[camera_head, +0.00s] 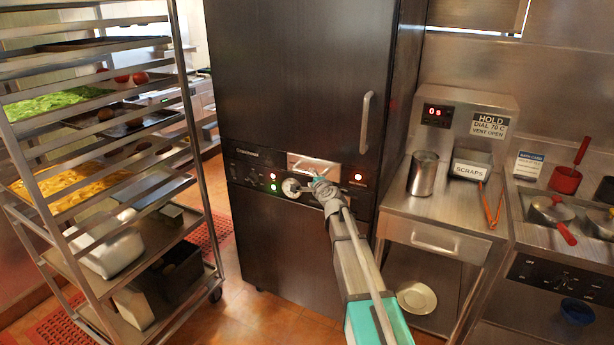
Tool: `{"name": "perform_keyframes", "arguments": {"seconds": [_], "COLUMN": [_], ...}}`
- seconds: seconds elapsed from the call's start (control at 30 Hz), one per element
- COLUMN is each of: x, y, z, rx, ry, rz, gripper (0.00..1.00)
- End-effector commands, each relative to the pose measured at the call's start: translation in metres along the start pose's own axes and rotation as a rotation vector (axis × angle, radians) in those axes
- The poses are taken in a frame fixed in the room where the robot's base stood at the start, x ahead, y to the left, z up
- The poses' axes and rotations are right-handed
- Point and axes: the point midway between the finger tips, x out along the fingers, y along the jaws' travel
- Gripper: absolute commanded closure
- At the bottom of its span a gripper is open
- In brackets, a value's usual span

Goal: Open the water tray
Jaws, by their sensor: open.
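The tall dark cabinet (295,75) stands in the middle, with a control strip across its front. A small silver pull-like front (304,161) sits in that strip; I cannot tell for sure whether it is the water tray. My gripper (309,183) is at the strip, just below this silver front and beside a round dial (290,188). The jaws are open, but they are small and partly hidden by my wrist. I cannot tell whether they touch the panel.
The cabinet door has a vertical handle (366,122) and appears shut. A steel rack (190,110) with food trays stands at left. Some floor is clear.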

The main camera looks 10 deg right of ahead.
Motion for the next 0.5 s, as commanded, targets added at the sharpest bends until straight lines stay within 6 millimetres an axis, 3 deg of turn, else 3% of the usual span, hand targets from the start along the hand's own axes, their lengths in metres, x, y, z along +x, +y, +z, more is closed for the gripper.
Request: {"name": "perform_keyframes", "arguments": {"seconds": [0.03, 0.2, 0.5], "x": [0.012, 0.035, 0.053], "y": [0.001, 0.000, 0.000], "z": [-0.001, 0.000, 0.001], "rx": [0.000, 0.000, 0.000], "ry": [-0.001, -0.001, 0.000], "rz": [0.000, 0.000, 0.000], "gripper": [0.40, 0.40, 0.40]}}
